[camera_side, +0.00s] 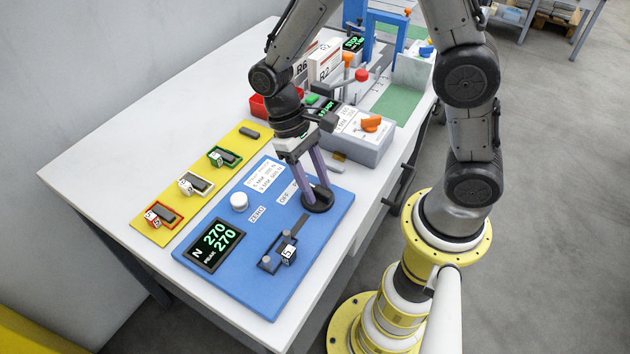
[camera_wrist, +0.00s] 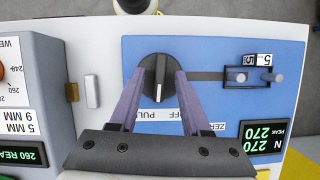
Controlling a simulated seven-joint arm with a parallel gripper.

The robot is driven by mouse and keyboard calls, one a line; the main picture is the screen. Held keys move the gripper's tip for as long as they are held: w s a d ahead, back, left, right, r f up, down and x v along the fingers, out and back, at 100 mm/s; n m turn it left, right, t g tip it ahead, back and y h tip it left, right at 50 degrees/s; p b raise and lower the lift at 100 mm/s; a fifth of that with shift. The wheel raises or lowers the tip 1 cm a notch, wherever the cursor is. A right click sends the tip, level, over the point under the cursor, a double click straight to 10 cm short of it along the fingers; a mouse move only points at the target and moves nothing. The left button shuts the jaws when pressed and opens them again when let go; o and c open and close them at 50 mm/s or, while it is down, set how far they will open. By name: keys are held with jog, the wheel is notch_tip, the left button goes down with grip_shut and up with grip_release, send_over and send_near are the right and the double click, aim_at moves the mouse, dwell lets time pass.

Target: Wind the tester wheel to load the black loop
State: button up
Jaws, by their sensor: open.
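The blue tester (camera_side: 258,292) lies on the white table; its display (camera_side: 213,246) reads N 270 and PEAK 270. My gripper (camera_side: 318,199) is open and low over the tester's black wheel (camera_wrist: 158,96), with purple fingers on either side of the wheel in the wrist view; I cannot tell whether they touch it. The wheel carries a white pointer line. A dark bar (camera_wrist: 206,76) runs from the wheel to two pins (camera_wrist: 240,77). A small black loop seems to sit around the pins, with a white "5" tag (camera_wrist: 257,60) beside it.
A yellow board (camera_side: 150,232) left of the tester holds red, white and green frames with dark pieces and tags. A grey box with an orange knob (camera_side: 371,123) stands behind my gripper. A white button (camera_side: 239,201) is on the tester.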

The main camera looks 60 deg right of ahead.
jog(key=shift+f, duration=0.1)
grip_shut()
dwell(0.3)
jog(key=shift+m+y, duration=0.3)
jog(key=shift+m, duration=0.6)
grip_release()
jog(key=v, duration=1.4)
jog(key=shift+s, duration=0.2)
